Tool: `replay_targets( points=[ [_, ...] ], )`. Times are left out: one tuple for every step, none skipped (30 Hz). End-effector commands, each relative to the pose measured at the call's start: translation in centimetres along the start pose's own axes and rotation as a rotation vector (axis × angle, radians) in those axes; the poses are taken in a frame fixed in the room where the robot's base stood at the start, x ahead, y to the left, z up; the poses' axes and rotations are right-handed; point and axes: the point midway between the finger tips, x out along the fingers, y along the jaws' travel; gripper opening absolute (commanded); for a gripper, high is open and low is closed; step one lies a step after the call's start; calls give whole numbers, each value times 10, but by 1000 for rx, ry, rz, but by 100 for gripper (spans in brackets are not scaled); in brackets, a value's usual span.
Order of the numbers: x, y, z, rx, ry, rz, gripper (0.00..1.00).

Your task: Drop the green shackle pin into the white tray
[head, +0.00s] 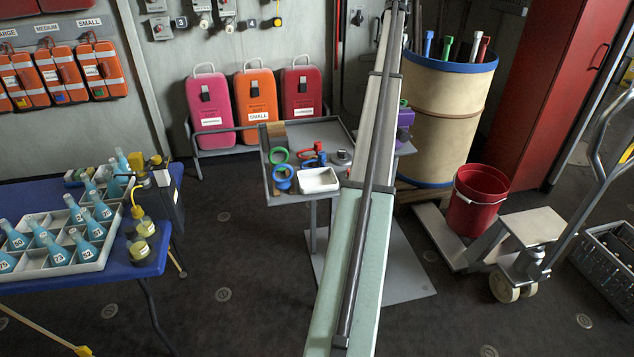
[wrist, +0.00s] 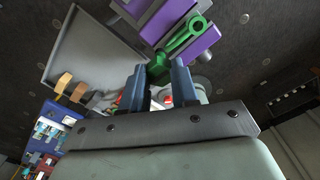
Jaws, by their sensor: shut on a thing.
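My gripper (wrist: 159,66) shows in the wrist view, its two blue-grey fingers closed around a green part, which I take to be the green shackle pin (wrist: 157,75). More green metal (wrist: 188,36) lies just beyond the fingertips, against a purple block (wrist: 158,24); whether it is joined to the held part is unclear. The purple block (head: 405,118) also shows in the head view, partly behind my arm, with a bit of green on top. The white tray (head: 318,188) stands on the small grey table, left of my arm. My arm hides the gripper in the head view.
A drum (head: 443,115) and red bucket (head: 472,212) stand right of my arm. A blue table (head: 150,265) with flasks is left.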

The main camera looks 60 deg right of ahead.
Motion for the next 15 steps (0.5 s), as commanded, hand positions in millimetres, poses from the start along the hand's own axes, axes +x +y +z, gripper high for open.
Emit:
replay_targets(
  points=[
    [4, 21, -10, -22, 2, 0, 0],
    [6, 33, -16, -34, 3, 0, 0],
    [9, 45, -25, -47, 4, -1, 0],
    [12, 55, -33, -58, 5, -1, 0],
    [15, 64, -40, -69, 5, -1, 0],
    [19, 74, -52, -81, 7, -2, 0],
    [22, 82, -61, -91, 7, -2, 0],
    [25, 90, -70, -101, 8, -2, 0],
    [30, 98, -83, -112, 9, -2, 0],
    [33, 105, -93, -122, 10, -3, 0],
    [37, 111, -103, -131, 11, -3, 0],
    [42, 118, -117, -142, 12, -3, 0],
    [45, 124, -127, -151, 13, -4, 0],
    [49, 128, -138, -159, 14, -4, 0],
    [54, 133, -152, -169, 15, -4, 0]
  ],
)
